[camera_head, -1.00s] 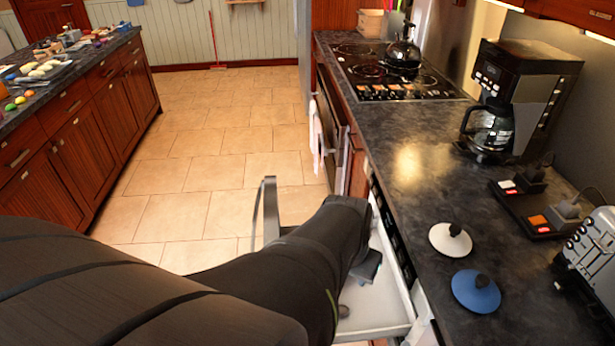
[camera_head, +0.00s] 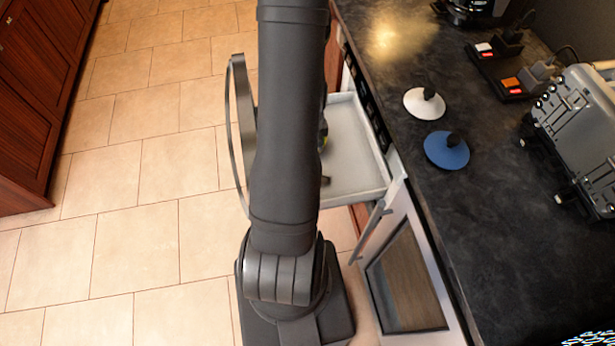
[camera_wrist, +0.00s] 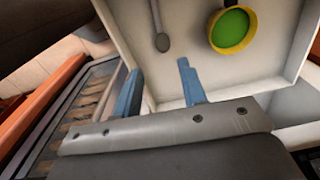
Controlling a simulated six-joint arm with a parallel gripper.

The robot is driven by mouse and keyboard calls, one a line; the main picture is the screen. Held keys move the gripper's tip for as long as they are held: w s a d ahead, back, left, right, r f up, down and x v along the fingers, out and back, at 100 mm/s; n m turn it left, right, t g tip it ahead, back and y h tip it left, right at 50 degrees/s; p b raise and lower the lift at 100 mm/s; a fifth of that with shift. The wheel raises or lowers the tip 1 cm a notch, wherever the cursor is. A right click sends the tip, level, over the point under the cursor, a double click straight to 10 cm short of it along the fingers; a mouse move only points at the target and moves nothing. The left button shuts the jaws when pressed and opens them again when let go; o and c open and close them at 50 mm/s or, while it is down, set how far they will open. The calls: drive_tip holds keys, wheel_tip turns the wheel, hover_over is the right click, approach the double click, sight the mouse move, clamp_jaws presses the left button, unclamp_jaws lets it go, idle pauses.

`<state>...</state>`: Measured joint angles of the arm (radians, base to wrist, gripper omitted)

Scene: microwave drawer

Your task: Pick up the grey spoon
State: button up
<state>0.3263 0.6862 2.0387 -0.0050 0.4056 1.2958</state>
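The grey spoon (camera_wrist: 162,38) lies in the pale open drawer (camera_wrist: 275,62) in the wrist view, its rounded end towards my gripper and its thin handle running up out of the frame. My gripper (camera_wrist: 157,67) is open, with two blue fingers apart and nothing between them. The spoon lies ahead of the gap between the fingertips. In the head view, my arm covers the gripper and most of the spoon; a small dark end, likely the spoon's (camera_head: 325,181), shows on the drawer floor (camera_head: 355,150).
The drawer walls enclose both. The dark counter (camera_head: 500,220) holds a white lid (camera_head: 418,106), a blue lid (camera_head: 438,154) and a toaster (camera_head: 580,130).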

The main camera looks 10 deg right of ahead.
drive_tip(key=shift+m, duration=0.3)
drive_tip(key=f, duration=1.8)
drive_tip(key=shift+a+f, duration=0.25)
drive_tip(key=shift+f, duration=0.15)
clamp_jaws()
